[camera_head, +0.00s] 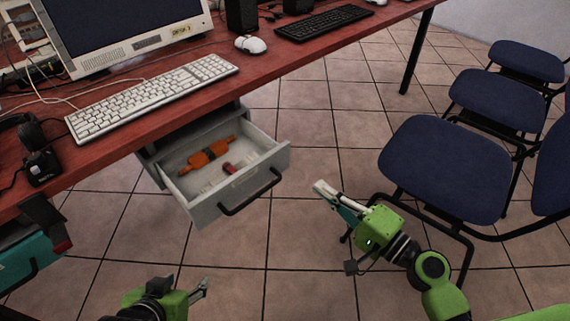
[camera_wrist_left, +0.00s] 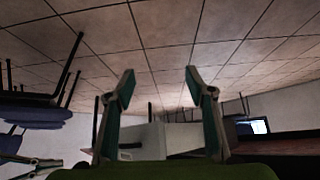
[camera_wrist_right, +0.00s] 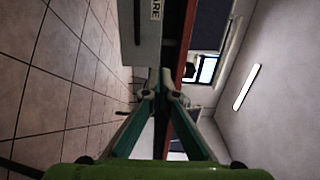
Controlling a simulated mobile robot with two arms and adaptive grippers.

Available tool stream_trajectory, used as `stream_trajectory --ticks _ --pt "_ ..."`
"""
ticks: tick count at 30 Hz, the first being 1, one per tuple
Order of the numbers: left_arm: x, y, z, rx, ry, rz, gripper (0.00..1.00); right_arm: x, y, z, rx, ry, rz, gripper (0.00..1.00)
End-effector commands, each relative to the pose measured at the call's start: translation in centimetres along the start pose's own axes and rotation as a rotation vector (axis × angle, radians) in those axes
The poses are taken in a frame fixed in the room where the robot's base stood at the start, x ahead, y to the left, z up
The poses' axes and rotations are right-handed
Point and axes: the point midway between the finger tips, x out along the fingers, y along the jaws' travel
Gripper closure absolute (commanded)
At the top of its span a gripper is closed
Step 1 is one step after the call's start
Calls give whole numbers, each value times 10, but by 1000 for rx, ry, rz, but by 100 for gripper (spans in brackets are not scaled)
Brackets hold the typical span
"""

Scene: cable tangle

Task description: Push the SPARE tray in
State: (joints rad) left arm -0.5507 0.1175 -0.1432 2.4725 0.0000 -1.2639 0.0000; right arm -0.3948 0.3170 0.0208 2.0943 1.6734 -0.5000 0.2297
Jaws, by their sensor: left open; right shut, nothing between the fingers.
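The grey tray (camera_head: 240,193) under the red desk is pulled out, with a black bar handle (camera_head: 250,192) on its front. In the right wrist view a grey front (camera_wrist_right: 140,55) carries a label of which "ARE" is readable. An orange-handled tool (camera_head: 207,155) and a small red item (camera_head: 229,168) lie inside the tray. My right gripper (camera_head: 321,188) is shut and empty, to the right of the tray front and apart from it. My left gripper (camera_head: 203,287) is open and empty, below the tray in the picture.
Blue chairs (camera_head: 445,165) stand close on the right. The desk (camera_head: 150,115) holds a keyboard (camera_head: 152,97), a monitor and a mouse (camera_head: 251,44). A teal drawer front (camera_head: 30,262) shows at the lower left. Tiled floor lies open before the tray.

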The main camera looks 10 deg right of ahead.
Motion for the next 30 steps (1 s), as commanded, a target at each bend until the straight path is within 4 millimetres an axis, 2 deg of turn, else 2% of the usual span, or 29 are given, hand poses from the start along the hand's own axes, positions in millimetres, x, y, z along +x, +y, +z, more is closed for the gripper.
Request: stream_trajectory --ticks 12,18,21,30 --pt "-30 -8 79 -11 -335 -17 50 72 -3 0 -2 1 -2 100" --pt "-33 -9 78 -11 -340 -17 50 108 -1 0 0 1 0 100" --pt "-34 -9 78 -11 -339 -17 50 120 0 0 0 1 1 100" --pt "-34 -9 77 -11 -338 -17 50 132 1 0 -2 1 3 100"
